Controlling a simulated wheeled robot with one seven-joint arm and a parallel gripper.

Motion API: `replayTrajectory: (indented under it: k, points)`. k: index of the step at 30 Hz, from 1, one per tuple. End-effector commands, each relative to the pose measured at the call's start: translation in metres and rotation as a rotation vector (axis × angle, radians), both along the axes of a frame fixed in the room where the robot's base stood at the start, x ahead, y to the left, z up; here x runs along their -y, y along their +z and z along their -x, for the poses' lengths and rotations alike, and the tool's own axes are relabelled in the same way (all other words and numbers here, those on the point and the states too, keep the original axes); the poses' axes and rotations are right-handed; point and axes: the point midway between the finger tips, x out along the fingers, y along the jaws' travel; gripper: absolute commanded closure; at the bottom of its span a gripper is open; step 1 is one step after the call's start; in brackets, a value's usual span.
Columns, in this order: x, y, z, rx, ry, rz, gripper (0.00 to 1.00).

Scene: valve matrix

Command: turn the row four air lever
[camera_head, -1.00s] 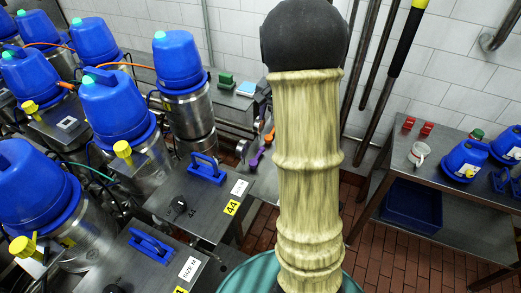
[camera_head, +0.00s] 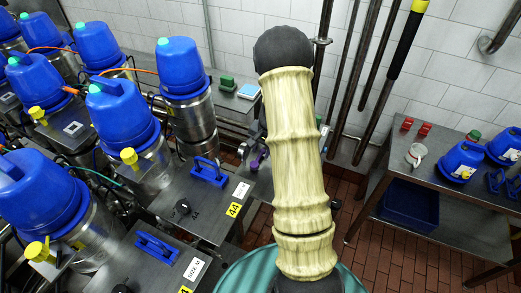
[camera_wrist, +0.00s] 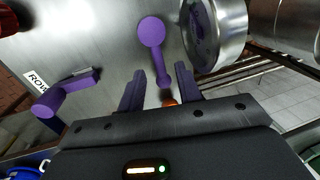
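In the wrist view my gripper (camera_wrist: 160,90) is open, its two dark fingers apart. A purple lever (camera_wrist: 152,35) with a round head has its narrow stem running down toward the gap between the fingers; I cannot tell whether they touch it. A small orange part (camera_wrist: 168,98) shows low between the fingers. Another purple lever (camera_wrist: 62,92) sticks out at the left, beside a white label (camera_wrist: 38,80) reading "ROW"; its number is hidden. In the head view a bit of purple lever (camera_head: 257,160) shows left of my arm, which hides my gripper.
A round metal housing (camera_wrist: 213,35) stands close right of the fingers. A red part (camera_wrist: 8,18) is at the upper left. Blue-capped canisters (camera_head: 185,70) and metal boxes (camera_head: 215,215) crowd the left.

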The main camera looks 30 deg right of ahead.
Motion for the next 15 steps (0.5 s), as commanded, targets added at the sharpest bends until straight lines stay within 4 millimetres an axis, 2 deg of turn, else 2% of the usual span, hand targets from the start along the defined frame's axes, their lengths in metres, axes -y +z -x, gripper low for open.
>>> replayTrajectory:
  k: [5,13,14,15]
  points:
    - [-0.002,-0.013,-0.002,0.0,0.001,-0.001,0.66]
    - [-0.002,-0.015,-0.002,0.0,0.001,0.0,0.66]
    - [-0.002,-0.015,-0.002,0.0,0.001,0.0,0.68]
    - [-0.002,-0.015,-0.002,0.0,0.001,0.0,0.76]
